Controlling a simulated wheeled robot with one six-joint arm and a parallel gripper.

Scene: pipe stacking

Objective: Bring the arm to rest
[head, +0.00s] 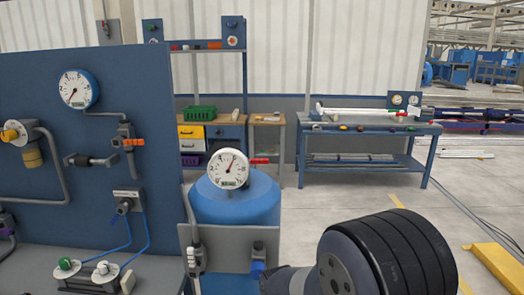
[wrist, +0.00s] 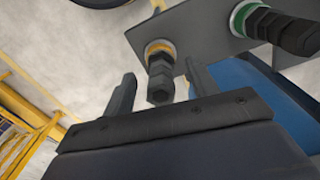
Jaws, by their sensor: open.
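My gripper (wrist: 160,69) shows in the wrist view with its two dark fingers apart and nothing clamped between them. A black hex fitting with an orange ring (wrist: 160,82) appears in the gap between the fingers; I cannot tell how deep between them it lies. The fitting sits on a grey plate (wrist: 200,28). A second black fitting with a green ring (wrist: 280,28) is on the same plate to the right. In the head view my arm (head: 385,258) fills the lower right, and the gripper is out of that view.
A blue tank (head: 235,203) with a gauge (head: 228,169) and a grey bracket plate (head: 228,240) stands close to my arm. A blue panel (head: 85,130) with pipes and a gauge is at the left. A workbench (head: 370,130) stands behind. Open floor lies to the right, with a yellow block (head: 497,262).

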